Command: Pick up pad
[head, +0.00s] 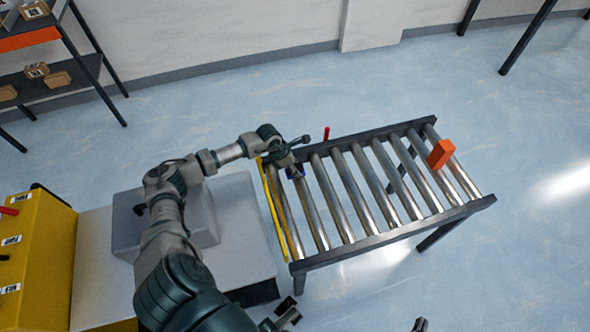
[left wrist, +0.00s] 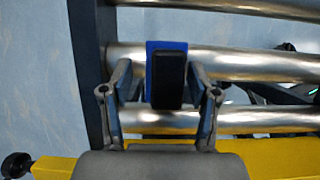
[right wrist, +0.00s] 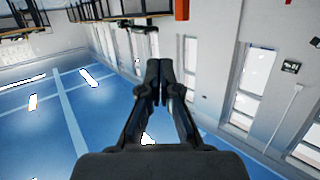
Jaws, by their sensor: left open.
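The pad is a blue and black block (left wrist: 167,75) lying on the metal rollers at the near left end of the conveyor. It shows as a small blue patch in the head view (head: 295,173), mostly hidden by my gripper. My left gripper (head: 291,166) is right over it. In the left wrist view, the open fingers of my left gripper (left wrist: 160,98) stand on either side of the pad, with small gaps visible. My right gripper (right wrist: 159,75) is empty, its fingertips together in the right wrist view, away from the conveyor.
The roller conveyor (head: 378,231) has dark side rails and a yellow end bar (head: 280,213). An orange block (head: 441,153) stands on its far right rollers. A red handle (head: 326,133) sticks up by the back rail. Shelves with boxes (head: 58,79) stand at upper left.

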